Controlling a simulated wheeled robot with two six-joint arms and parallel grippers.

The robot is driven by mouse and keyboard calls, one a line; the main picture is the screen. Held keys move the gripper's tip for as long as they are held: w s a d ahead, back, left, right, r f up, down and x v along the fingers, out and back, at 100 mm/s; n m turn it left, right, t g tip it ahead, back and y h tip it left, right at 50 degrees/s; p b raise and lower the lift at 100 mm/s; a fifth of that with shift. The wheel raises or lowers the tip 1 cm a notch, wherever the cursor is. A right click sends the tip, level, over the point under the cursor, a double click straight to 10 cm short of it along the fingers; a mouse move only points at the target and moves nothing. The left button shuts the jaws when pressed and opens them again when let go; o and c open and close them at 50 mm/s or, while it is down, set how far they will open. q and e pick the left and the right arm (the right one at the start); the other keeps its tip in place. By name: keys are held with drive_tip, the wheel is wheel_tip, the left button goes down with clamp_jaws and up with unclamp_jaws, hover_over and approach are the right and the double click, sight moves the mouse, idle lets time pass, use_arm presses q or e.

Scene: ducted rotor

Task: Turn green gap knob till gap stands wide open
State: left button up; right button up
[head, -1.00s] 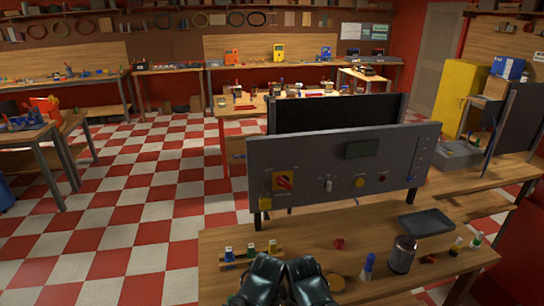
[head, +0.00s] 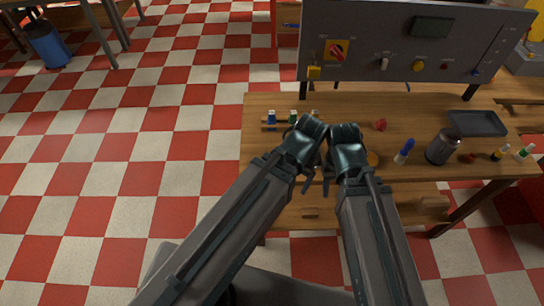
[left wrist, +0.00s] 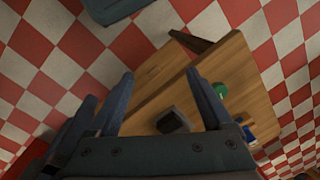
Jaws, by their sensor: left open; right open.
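A round green piece (left wrist: 221,89) shows on the wooden table in the left wrist view, beside my left gripper's right finger. I cannot tell whether it is the gap knob. A small dark block (left wrist: 173,120) lies near it. In the head view, no green knob is clear; my grippers hide part of the table. My left gripper (head: 310,180) is over the table's front part, and its two fingers are apart and empty in the left wrist view (left wrist: 160,95). My right gripper (head: 329,176) is close beside it, open, with nothing seen in it.
A grey control panel (head: 400,50) stands behind the table (head: 400,115), with a red switch (head: 337,51) and a yellow knob (head: 417,65). Checkered floor lies open at left.

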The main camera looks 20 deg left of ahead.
use_arm(q)
drive_tip(key=w+a+r+n+h+p, duration=0.1)
drive_tip(key=w+a+r+n+p, duration=0.2)
drive_tip(key=w+a+n, duration=0.7)
drive_tip(key=w+n, duration=0.2)
drive_tip(key=w, duration=0.2)
drive_tip(key=shift+a+r+p, duration=0.2)
drive_tip(key=shift+r+p, duration=0.05)
drive_tip(key=shift+p, duration=0.05)
drive_tip(key=shift+w+f, duration=0.1)
wheel_tip(320, 180, down, 14)
drive_tip(key=b, duration=1.3)
drive_tip(key=shift+r+b, duration=0.2)
drive_tip(key=shift+b, duration=0.2)
clamp_jaws()
